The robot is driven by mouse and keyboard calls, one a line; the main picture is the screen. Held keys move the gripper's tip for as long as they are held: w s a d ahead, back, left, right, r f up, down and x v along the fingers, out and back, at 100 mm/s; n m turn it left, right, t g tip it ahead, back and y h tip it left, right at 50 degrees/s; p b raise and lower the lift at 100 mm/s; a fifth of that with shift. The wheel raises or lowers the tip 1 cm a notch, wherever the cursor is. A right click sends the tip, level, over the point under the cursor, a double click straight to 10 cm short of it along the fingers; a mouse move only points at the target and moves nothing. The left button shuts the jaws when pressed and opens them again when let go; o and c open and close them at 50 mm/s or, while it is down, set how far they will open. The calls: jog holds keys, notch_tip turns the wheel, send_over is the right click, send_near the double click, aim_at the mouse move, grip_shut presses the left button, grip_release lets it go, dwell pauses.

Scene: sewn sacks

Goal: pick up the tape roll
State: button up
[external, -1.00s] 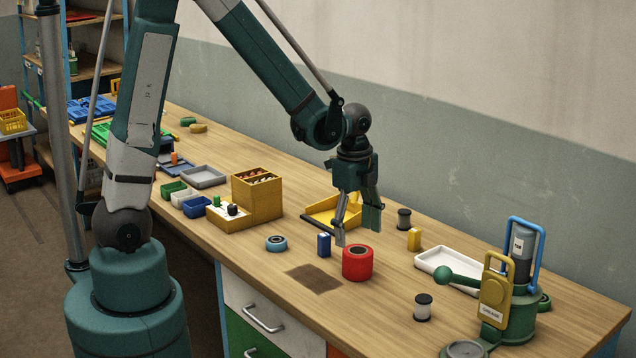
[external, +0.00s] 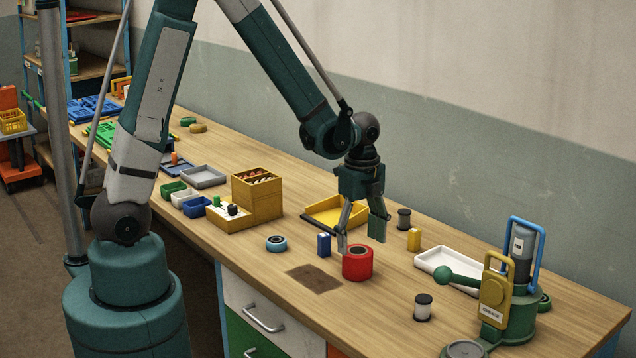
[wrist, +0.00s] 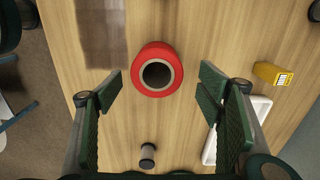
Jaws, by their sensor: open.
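The red tape roll (external: 358,264) stands upright on the wooden bench, its round hole facing up. In the wrist view the red roll (wrist: 142,80) lies between and a little ahead of my fingertips, its dark hole visible. My gripper (external: 361,242) is open and empty above the roll, fingers pointing down. One fingertip hangs at the roll's left edge and the other at its back right in the external view. In the wrist view the open gripper (wrist: 158,92) has a finger on each side, with clear gaps to the roll. Exact height above the roll is hard to tell.
A blue block (external: 324,244) stands close left of the roll, with a blue ring-shaped roll (external: 276,243) beyond. A yellow tray (external: 322,212), yellow block (external: 414,239) and dark spool (external: 404,219) lie behind. A white tray (external: 436,257) and another spool (external: 422,307) are right.

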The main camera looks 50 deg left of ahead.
aim_at(357, 260)
jog(key=shift+f, duration=0.65)
jog(key=shift+f, duration=0.1)
jog(key=shift+s+a+f, duration=0.1)
jog(key=shift+s+f, duration=0.05)
jog(key=shift+f, duration=1.1)
jog(key=shift+s+f, duration=0.1)
jog(key=shift+f, duration=1.15)
jog(key=shift+c, duration=0.3)
jog(key=c, duration=1)
